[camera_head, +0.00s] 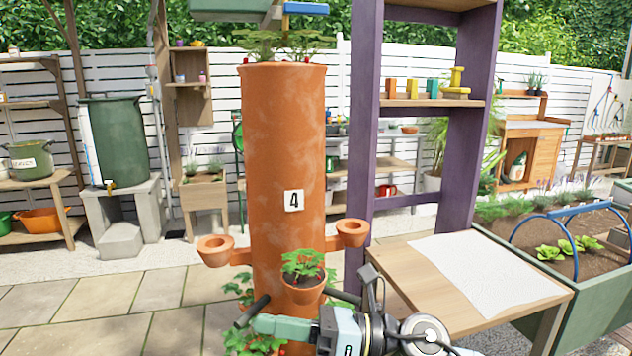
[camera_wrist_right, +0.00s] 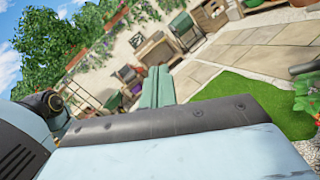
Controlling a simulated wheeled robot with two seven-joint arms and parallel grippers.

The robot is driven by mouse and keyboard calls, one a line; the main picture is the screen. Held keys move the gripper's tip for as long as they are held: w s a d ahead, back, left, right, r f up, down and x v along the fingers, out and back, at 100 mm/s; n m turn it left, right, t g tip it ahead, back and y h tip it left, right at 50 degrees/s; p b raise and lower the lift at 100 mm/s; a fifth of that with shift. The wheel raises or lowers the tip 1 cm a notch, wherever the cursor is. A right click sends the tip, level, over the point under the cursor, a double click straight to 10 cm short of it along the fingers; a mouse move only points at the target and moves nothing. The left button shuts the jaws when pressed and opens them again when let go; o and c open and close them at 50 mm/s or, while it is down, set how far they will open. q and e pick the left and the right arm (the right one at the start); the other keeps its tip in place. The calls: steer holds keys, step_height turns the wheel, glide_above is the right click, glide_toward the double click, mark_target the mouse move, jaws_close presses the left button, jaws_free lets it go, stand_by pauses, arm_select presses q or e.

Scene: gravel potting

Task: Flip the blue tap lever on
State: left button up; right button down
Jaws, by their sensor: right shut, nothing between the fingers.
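A bright blue bar (camera_head: 305,8), possibly the tap lever, is at the top edge of the head view, above the terracotta tower. It sits beside a grey-green box (camera_head: 230,8) cut off by the frame. It is too cropped to tell whether it is on or off. My right gripper (camera_head: 262,324) is low in front of the tower, far below the blue bar. Its pale green fingers (camera_wrist_right: 157,86) are together and empty in the wrist view, where the bar does not show. My left gripper is not in view.
The terracotta tower (camera_head: 285,150), marked 4, stands in front, with side cups and a planted pot (camera_head: 302,289) close to my right gripper. A purple-post shelf and a wooden bench (camera_head: 480,330) are to its right. A green barrel (camera_head: 118,140) with a brass tap stands at left.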

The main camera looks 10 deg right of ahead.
steer(key=w+d+r+m+t+h, duration=0.1)
steer(key=w+d+m+t+h, duration=0.2)
steer(key=m+t, duration=0.55)
steer(key=d+m+t+h, duration=0.4)
steer(key=m+t, duration=0.2)
steer(key=m, duration=0.6)
steer(key=s+d+f+m+g+h, duration=0.2)
steer(key=d+f+m+g+h, duration=0.1)
steer(key=d+f+m+h, duration=0.8)
steer(key=s+d+f+m+g, duration=0.1)
steer(key=s+f+m+g, duration=0.3)
steer(key=s+f, duration=0.3)
steer(key=s+d+f+m+g+h, duration=0.1)
steer(key=s+f+m+g, duration=0.3)
steer(key=f, duration=1.2)
steer(key=s+d+f+m+g, duration=0.3)
steer(key=s+f+m+g, duration=0.1)
steer(key=s+f, duration=0.6)
steer(key=shift+s+d+f+g+h, duration=0.2)
steer(key=shift+f+g+h, duration=0.1)
steer(key=shift+f+g, duration=0.6)
